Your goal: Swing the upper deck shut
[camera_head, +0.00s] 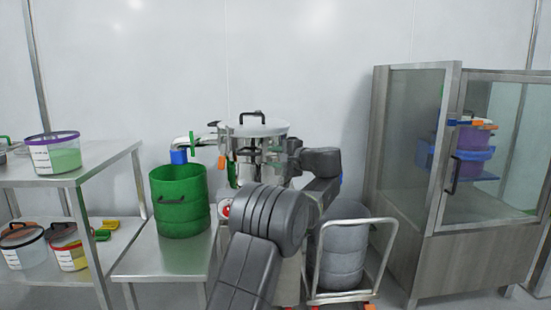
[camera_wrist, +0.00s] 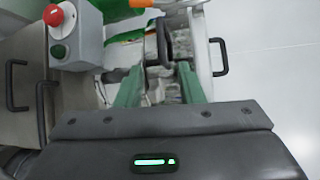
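The round steel sifter stands in the middle of the head view. Its pale upper deck (camera_head: 268,130) carries a black handle (camera_head: 253,117) on top. In the wrist view the machine's steel rim (camera_wrist: 203,50) shows at an angle. A black handle (camera_wrist: 163,42) lies just beyond and between my fingertips, and another black handle (camera_wrist: 220,57) is to the right. My gripper (camera_wrist: 160,72) has two green fingers spread apart, with no clear contact on the handle. In the head view my arm hides much of the machine's front. I cannot tell how far the deck is turned.
A control box (camera_wrist: 77,40) with a red and a green button is left of my fingers. A green drum (camera_head: 181,205) stands on the steel table (camera_head: 180,258) at left. A grey drum on a trolley (camera_head: 352,296) is at right, before a glass cabinet (camera_head: 455,235).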

